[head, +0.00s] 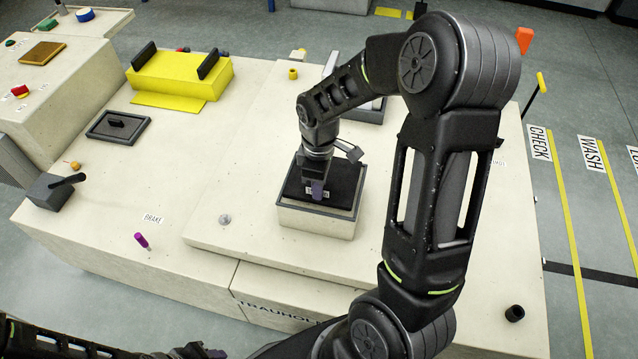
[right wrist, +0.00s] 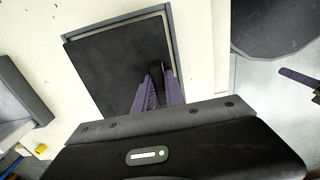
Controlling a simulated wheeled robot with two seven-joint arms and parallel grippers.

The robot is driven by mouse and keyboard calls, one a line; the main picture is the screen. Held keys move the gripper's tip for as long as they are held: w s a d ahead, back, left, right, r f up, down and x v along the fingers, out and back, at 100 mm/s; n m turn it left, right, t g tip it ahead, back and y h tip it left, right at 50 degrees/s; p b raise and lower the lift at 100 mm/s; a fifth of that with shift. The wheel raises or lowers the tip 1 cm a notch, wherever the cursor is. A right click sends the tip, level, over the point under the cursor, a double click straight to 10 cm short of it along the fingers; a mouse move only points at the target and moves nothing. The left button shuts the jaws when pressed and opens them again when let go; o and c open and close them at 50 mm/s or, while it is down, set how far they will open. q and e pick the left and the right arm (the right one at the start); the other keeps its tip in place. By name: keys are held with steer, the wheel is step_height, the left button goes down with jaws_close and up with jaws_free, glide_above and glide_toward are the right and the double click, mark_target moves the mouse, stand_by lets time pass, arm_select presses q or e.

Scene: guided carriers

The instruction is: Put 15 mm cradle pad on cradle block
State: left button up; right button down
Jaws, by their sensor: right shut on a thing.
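The cradle block (head: 318,222) is a pale block with a grey rim, standing on the raised pale deck. A flat dark pad (head: 342,190) with an upright grip lies at its top, inside the rim as far as I can see. A small white label shows by the grip, too small to read. My right gripper (head: 317,190) points down over the pad and is shut on its grip. In the right wrist view the two purple-grey fingers (right wrist: 158,88) close around the dark grip, and the dark pad (right wrist: 110,65) sits within the grey rim.
Another dark pad with a grip (head: 104,131) lies left on the deck. Behind it stands a yellow block (head: 178,76) with two black uprights. A purple peg (head: 141,240), a clear knob (head: 224,219) and a grey lever box (head: 52,190) stand at left. Bare deck surrounds the block's left side.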

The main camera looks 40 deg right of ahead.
steer(key=shift+f+b, duration=0.55)
steer(key=shift+f, duration=0.25)
stand_by(0.5)
steer(key=c, duration=1.3)
jaws_free()
step_height(320, 180, up, 8)
steer(key=shift+f+p, duration=0.1)
steer(key=shift+p, duration=0.7)
